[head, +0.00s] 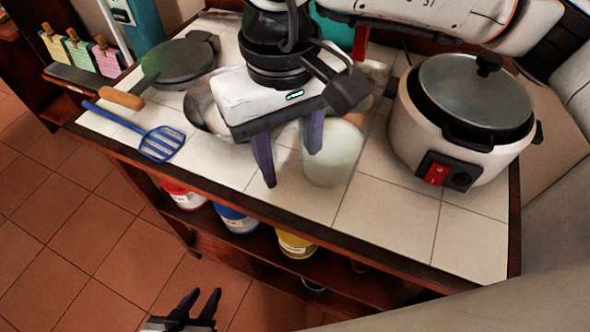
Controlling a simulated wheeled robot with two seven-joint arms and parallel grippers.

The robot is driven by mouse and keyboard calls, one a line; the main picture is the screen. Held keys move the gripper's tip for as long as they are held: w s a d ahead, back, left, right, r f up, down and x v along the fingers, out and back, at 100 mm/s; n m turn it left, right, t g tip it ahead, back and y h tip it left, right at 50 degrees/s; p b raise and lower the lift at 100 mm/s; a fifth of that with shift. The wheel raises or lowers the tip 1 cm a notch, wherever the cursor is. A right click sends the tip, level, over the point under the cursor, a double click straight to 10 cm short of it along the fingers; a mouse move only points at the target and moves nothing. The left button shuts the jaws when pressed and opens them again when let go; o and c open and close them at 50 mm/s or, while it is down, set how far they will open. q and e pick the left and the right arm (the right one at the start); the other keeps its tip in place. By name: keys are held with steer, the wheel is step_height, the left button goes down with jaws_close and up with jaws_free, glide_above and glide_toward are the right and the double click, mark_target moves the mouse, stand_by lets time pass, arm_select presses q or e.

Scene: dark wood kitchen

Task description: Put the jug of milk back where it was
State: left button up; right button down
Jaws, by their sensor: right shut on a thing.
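The jug of milk (336,160) is a pale, whitish container over the tiled counter top, left of the rice cooker. My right gripper (291,168) comes down from above at the jug's left side and is shut on it. Its purple fingers show, one of them overlapping the jug's edge. The gripper body hides part of the jug's top, and I cannot tell whether its base touches the tiles. My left gripper (205,293) is low in the picture, over the floor in front of the counter. Its two dark fingers are apart with nothing between them.
A white rice cooker (458,120) stands on the right of the counter (395,215). A metal bowl (203,105) is partly behind my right gripper. A blue slotted spatula (160,143) and a dark pan (180,63) lie left. Paint-like containers (237,219) fill the shelf below.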

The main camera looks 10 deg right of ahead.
steer(key=shift+w+f, duration=0.1)
steer(key=shift+f, duration=2.4)
steer(key=c, duration=1.1)
jaws_free()
steer(key=r, duration=1.2)
steer(key=shift+a+r, duration=0.1)
steer(key=shift+a, duration=0.1)
